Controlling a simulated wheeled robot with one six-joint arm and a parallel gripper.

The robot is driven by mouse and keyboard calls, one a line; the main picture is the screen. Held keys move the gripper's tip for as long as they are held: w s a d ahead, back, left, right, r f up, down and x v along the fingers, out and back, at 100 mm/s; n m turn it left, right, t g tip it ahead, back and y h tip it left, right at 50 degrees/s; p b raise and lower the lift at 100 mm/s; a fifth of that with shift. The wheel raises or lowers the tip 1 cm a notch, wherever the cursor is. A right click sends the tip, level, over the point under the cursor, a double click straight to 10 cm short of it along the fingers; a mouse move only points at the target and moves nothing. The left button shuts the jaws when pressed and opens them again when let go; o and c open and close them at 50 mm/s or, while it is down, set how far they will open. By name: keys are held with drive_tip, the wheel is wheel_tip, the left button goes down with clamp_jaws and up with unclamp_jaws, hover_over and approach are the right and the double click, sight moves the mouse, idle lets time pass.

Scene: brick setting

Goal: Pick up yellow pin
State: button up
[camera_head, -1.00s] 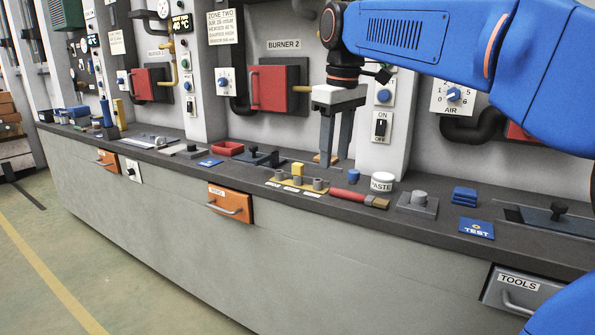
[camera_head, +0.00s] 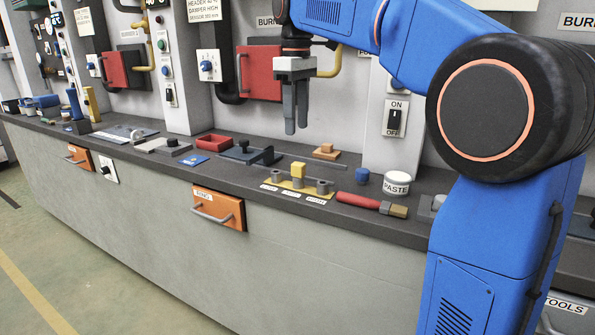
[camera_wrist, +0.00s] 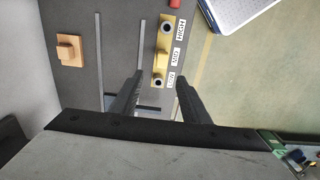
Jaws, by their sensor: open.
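The yellow pin (camera_head: 298,171) stands upright on a yellow plate (camera_head: 270,181) with grey round sockets on either side of it, on the dark counter. From above, in the wrist view, the pin (camera_wrist: 160,57) is a yellow block between two grey sockets on the plate (camera_wrist: 177,14). My gripper (camera_head: 296,129) points down above the plate, apart from the pin, with nothing between its fingers. In the wrist view the fingertips (camera_wrist: 160,75) are spread, and the nearer socket shows between them.
A red-handled brush (camera_head: 358,201), a blue cap (camera_head: 362,176) and a paste jar (camera_head: 397,183) lie right of the plate. A wooden block (camera_head: 327,152) is behind it. A red tray (camera_head: 214,142) is further left. The wall with burner boxes (camera_head: 258,73) rises behind.

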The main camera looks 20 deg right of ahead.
hover_over(298, 163)
drive_tip(key=f, duration=0.6)
drive_tip(key=shift+w+a+f, duration=0.1)
drive_tip(key=shift+w+f, duration=0.1)
drive_tip(key=shift+f, duration=0.2)
drive_tip(key=shift+s+f, duration=0.2)
drive_tip(key=shift+f, duration=1.15)
drive_tip(key=shift+s+f, duration=0.15)
drive_tip(key=shift+f, duration=1.15)
clamp_jaws()
